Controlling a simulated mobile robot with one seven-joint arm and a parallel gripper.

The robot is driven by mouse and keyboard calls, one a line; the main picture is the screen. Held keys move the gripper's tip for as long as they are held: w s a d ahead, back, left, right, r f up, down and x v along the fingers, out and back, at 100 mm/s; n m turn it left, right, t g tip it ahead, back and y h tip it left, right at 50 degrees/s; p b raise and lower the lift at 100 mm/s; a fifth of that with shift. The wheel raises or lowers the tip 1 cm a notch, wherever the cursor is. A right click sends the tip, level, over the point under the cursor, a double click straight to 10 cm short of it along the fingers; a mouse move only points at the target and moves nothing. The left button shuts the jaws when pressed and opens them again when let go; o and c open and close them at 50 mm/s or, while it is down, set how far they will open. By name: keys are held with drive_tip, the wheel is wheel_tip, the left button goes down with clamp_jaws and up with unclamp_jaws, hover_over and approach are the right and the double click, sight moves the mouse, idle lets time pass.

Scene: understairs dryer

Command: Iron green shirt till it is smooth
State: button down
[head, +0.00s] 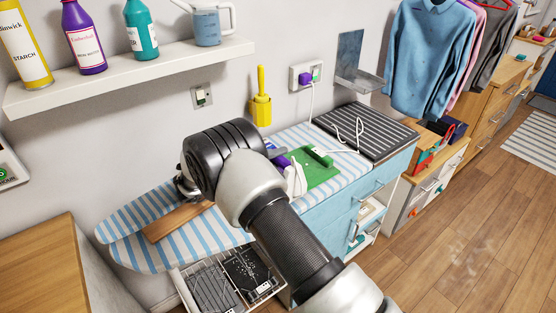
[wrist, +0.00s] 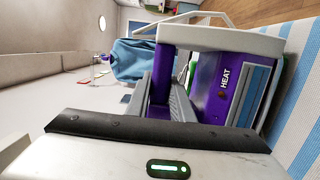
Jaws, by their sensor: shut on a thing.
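The green shirt (head: 322,176) lies on the blue-and-white striped ironing board (head: 225,232) in the head view, with a raised green bunch at its back. Its left part is hidden behind my arm, and I cannot tell how smooth it is. A purple iron (head: 282,161) shows partly beside my arm at the shirt's left edge. In the wrist view the purple iron (wrist: 225,80), marked HEAT, is close up above the stripes. My gripper (wrist: 170,92) is shut on it. A small green strip of cloth shows past the iron. The fingertips are hidden in the head view.
A white cord runs from the purple plug (head: 305,83) at the wall socket. A ribbed dark tray (head: 367,130) lies right of the shirt. A wooden strip (head: 176,221) lies on the board's left part. A shelf (head: 130,75) with bottles hangs above. Floor at right is clear.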

sight(290, 166)
drive_tip(key=s+d+p, duration=0.2)
drive_tip(key=s+p, duration=0.1)
drive_tip(key=shift+s+r, duration=0.1)
drive_tip(key=shift+s+d+p, duration=0.4)
drive_tip(key=shift+s, duration=0.1)
drive_tip(key=shift+s+d+r+p, duration=0.1)
drive_tip(key=shift+s+d+p, duration=0.35)
drive_tip(key=shift+p, duration=0.1)
drive_tip(key=shift+s+d+p, duration=0.3)
drive_tip(key=shift+s+d, duration=0.1)
drive_tip(key=shift+s, duration=0.1)
wheel_tip(290, 166, up, 6)
drive_tip(key=p, duration=0.4)
drive_tip(key=shift+r+p, duration=0.1)
drive_tip(key=shift+p, duration=0.3)
